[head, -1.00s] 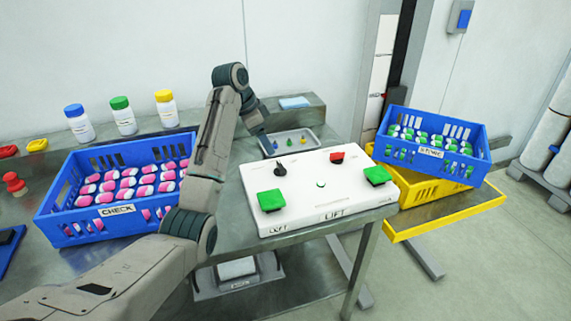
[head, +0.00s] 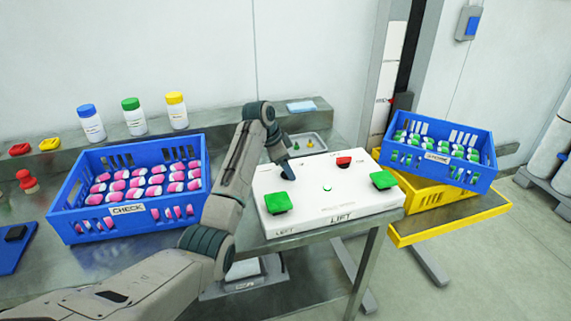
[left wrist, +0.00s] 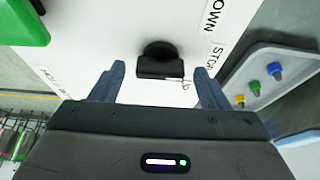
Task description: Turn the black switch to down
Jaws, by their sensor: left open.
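The black switch (left wrist: 160,62) shows in the left wrist view on the white control box, just beyond and between my open fingertips. Labels beside it include "DOWN" and "STOP". In the head view the white control box (head: 330,212) stands on the table's right end, and my left gripper (head: 288,172) is over its back left corner, hiding the switch. My left gripper (left wrist: 160,80) is open and empty, with a finger on either side of the switch's near end. I cannot tell whether they touch it. My right gripper is out of view.
The box also carries two green buttons (head: 278,202) (head: 383,180) and a red one (head: 344,161). A grey tray (left wrist: 275,60) with small coloured parts lies behind it. A blue CHECK crate (head: 128,209) stands left, another blue crate (head: 440,152) right.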

